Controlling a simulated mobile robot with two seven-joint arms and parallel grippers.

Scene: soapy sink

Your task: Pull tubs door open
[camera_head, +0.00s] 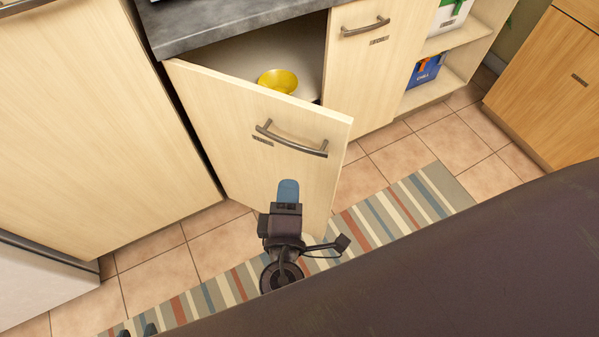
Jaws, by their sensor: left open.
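A pale wood cabinet door (215,115) stands swung partly open. Its curved metal handle (290,140) is near the top of its free side, with a small label (263,141) too small to read. A yellow tub (278,80) shows inside the cabinet. My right gripper (288,190), with blue fingers, is just below the handle, in front of the door and apart from the handle. Its fingers overlap in this view, so its opening is hidden. My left gripper (138,331) barely shows at the bottom edge, its two fingertips apart, away from the door.
A shut door (372,75) with its own handle (365,26) is right of the opening. Open shelves (462,38) hold boxes, including a blue one (427,70). A grey countertop (215,20) overhangs the cabinet. A striped rug (395,215) lies on the tiled floor.

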